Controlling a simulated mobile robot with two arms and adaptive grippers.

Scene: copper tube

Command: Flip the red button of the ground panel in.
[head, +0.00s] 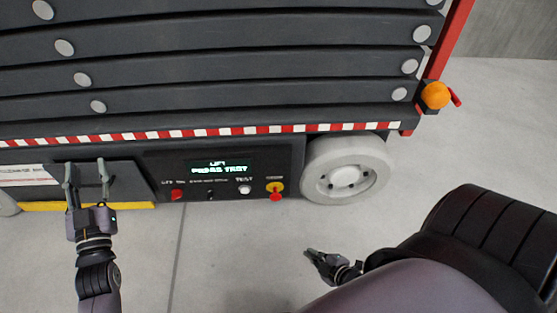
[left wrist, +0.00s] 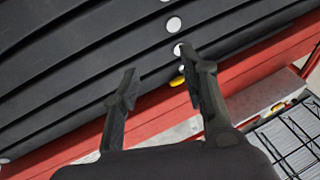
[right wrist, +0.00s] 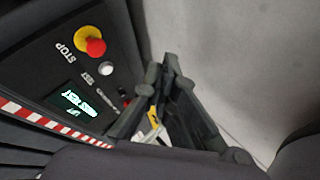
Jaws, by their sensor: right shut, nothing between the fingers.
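The ground panel (head: 222,178) is a dark control face low on the lift. A smaller red control (head: 177,194) is at the left end. A white button (head: 244,190) and a lit green display (head: 219,168) lie between. My right gripper (head: 308,252) is shut and empty, apart from the panel, below and right of the stop button. My left gripper (head: 87,166) is open and empty, in front of the lift's left part.
A grey wheel (head: 345,170) stands just right of the panel. A red-and-white striped edge (head: 220,130) runs above it, under the dark slats. An orange lamp (head: 436,95) is on the lift's right corner. Grey floor (head: 230,255) is clear in front.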

